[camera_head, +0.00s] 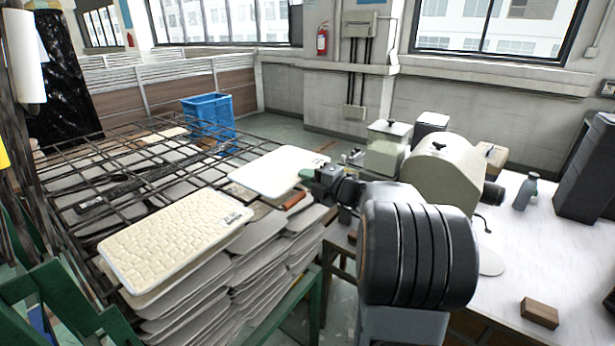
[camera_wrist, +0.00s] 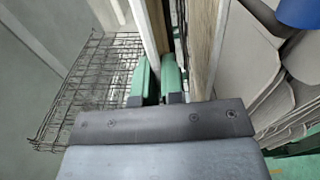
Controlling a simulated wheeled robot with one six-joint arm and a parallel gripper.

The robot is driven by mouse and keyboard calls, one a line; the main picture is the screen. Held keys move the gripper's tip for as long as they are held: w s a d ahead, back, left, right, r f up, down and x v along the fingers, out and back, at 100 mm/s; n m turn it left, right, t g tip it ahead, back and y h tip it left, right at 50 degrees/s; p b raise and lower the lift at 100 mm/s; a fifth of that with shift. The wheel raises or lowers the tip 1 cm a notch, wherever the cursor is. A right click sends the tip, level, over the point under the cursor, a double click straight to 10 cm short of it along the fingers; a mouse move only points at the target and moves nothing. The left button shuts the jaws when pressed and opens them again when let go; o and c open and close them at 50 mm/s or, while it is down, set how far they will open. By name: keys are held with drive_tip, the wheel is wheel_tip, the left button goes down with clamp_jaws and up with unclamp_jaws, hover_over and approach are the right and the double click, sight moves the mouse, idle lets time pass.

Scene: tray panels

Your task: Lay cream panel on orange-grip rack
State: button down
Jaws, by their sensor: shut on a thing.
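A smooth cream panel (camera_head: 275,171) is held roughly level above the wire racks in the head view. My gripper (camera_head: 326,180) is shut on its right edge. In the wrist view the green fingers (camera_wrist: 157,80) stand close on either side of a pale panel edge (camera_wrist: 148,35). An orange-brown grip (camera_head: 293,201) shows just below the held panel, at the edge of the rack area. The rack surface under the panel is partly hidden. I cannot tell if the panel touches anything below.
A cream panel with a brick-like texture (camera_head: 172,238) lies on the near stack. Stacked grey trays (camera_head: 255,270) fill the rack's near side. A dark wire grid (camera_head: 75,165) spreads left. A blue crate (camera_head: 209,108) stands behind. A white table (camera_head: 545,245) with machines is at right.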

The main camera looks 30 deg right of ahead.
drive_tip(key=shift+f, duration=0.3)
idle(0.5)
drive_tip(key=c, duration=1.2)
unclamp_jaws()
drive_tip(key=shift+o, duration=0.2)
drive_tip(key=shift+f, duration=0.4)
drive_tip(key=p+v, duration=0.3)
drive_tip(key=v, duration=0.3)
drive_tip(key=shift+s+d, duration=0.2)
drive_tip(key=shift+s, duration=0.2)
idle(0.7)
idle(0.6)
